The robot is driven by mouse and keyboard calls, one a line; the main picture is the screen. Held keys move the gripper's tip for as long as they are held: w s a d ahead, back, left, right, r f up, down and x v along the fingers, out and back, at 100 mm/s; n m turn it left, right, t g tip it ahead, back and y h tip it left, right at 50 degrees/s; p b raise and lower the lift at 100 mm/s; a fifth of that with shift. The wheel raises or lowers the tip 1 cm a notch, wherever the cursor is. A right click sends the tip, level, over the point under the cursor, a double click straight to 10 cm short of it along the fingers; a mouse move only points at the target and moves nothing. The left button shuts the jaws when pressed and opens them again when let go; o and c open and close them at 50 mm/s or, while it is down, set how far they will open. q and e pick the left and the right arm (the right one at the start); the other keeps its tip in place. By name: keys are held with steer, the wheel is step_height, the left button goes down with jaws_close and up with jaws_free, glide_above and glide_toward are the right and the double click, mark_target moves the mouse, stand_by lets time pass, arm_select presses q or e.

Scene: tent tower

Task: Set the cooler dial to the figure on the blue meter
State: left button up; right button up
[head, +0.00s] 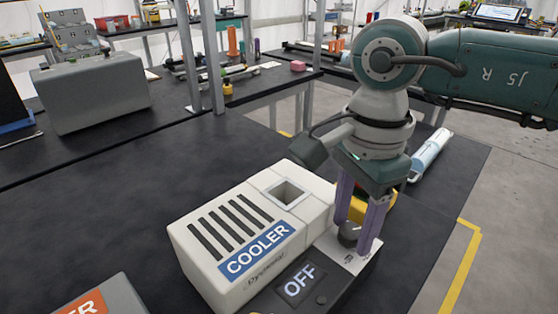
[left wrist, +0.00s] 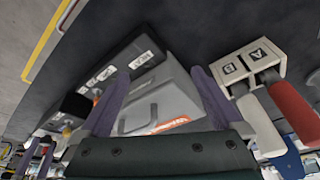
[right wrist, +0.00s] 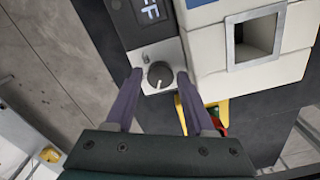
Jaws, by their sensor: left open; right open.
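The white cooler (head: 205,250) stands on the dark bench, with a blue COOLER label. Its front panel has a display (head: 299,283) reading OFF and a small dark dial (head: 348,236). My right gripper (head: 355,230) points down with open fingers on either side of the dial. The right wrist view shows the dial (right wrist: 160,75) between the fingertips; I cannot tell whether they touch it. My left gripper (left wrist: 162,76) is open and empty above a grey box with an orange label (left wrist: 165,105). I cannot make out a blue meter or its figure.
A grey case (head: 95,92) stands at the back left. A yellow object (head: 380,207) is behind the right gripper, beside the cooler. A pale blue cylinder (head: 430,155) lies to the right. The left wrist view shows a block marked A and B (left wrist: 245,62).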

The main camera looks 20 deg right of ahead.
steer(key=shift+c, duration=0.2)
jaws_close()
steer(key=shift+m, duration=0.3)
arm_select(q)
steer(key=shift+f+b, duration=0.4)
arm_select(e)
steer(key=m, duration=1.1)
stand_by(0.4)
steer(key=shift+o, duration=0.2)
jaws_free()
